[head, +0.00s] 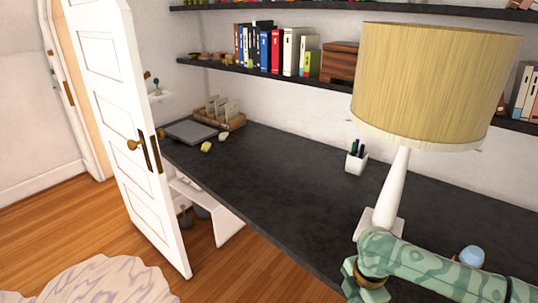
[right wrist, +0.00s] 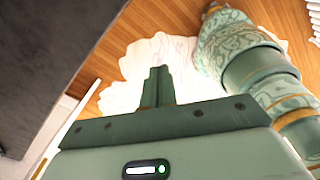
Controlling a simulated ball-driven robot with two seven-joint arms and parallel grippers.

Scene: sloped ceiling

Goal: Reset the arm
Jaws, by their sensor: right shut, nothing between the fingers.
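My right gripper (right wrist: 157,84) shows in the right wrist view with its two dark green fingers together and nothing between them. It is above the floor, beside the dark desk edge, with the pale rug behind its fingertips. In the head view my green patterned right arm reaches in from the lower right, in front of the lamp base. Its fingers cannot be made out there. My left gripper is in neither view.
A dark desk (head: 270,180) holds a lamp (head: 432,85), a pen cup (head: 356,162), a grey tablet-like slab (head: 191,132) and a wooden organizer (head: 222,120). An open white door (head: 120,120) stands at left. Bookshelves hang above. A pale rug (head: 98,283) lies on clear wooden floor.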

